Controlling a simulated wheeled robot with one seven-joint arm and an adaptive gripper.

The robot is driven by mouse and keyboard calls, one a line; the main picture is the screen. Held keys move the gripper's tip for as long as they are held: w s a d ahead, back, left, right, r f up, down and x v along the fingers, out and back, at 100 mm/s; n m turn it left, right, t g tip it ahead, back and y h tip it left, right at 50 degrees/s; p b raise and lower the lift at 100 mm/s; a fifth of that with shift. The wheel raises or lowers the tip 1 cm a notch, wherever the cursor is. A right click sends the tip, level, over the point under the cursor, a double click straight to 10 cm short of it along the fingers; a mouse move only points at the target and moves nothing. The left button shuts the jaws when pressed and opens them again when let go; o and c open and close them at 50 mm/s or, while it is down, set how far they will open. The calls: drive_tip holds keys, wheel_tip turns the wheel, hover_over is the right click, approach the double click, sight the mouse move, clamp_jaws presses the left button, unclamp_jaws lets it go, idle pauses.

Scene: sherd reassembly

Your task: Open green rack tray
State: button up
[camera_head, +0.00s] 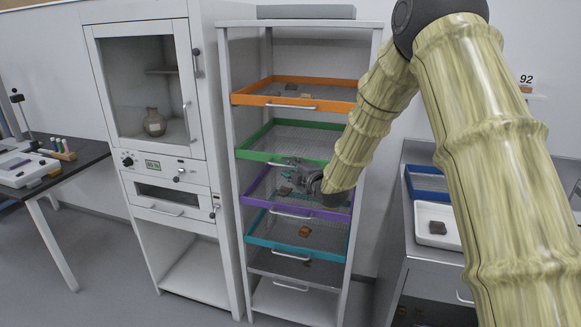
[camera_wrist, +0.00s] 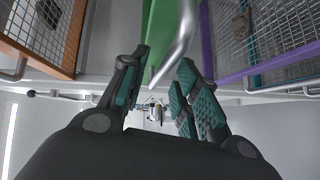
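The green tray (camera_head: 256,155) sits in the white rack between the orange tray and the purple tray. Its mesh bottom shows and looks empty in the part I can see. In the wrist view its green front (camera_wrist: 158,28) and silver bar handle (camera_wrist: 178,48) are right ahead of my gripper. My gripper (camera_wrist: 160,85) is open, with one finger on each side of the handle's line. The handle's end reaches toward the gap, closer to the right finger; I cannot tell whether it touches. In the head view my gripper (camera_head: 301,174) is in front of the green tray and partly hides its handle.
The orange tray (camera_head: 245,99) is above; the purple (camera_head: 262,206) and teal (camera_head: 265,245) trays are below, holding sherds. A white cabinet (camera_head: 165,185) stands left of the rack (camera_head: 228,130). A grey counter with a blue tray (camera_head: 425,184) and white tray (camera_head: 430,213) is right.

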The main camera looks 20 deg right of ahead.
drive_tip(key=shift+w+a, duration=0.1)
drive_tip(key=shift+w, duration=0.2)
drive_tip(key=shift+c, duration=0.3)
clamp_jaws()
drive_tip(key=shift+s+a, duration=0.1)
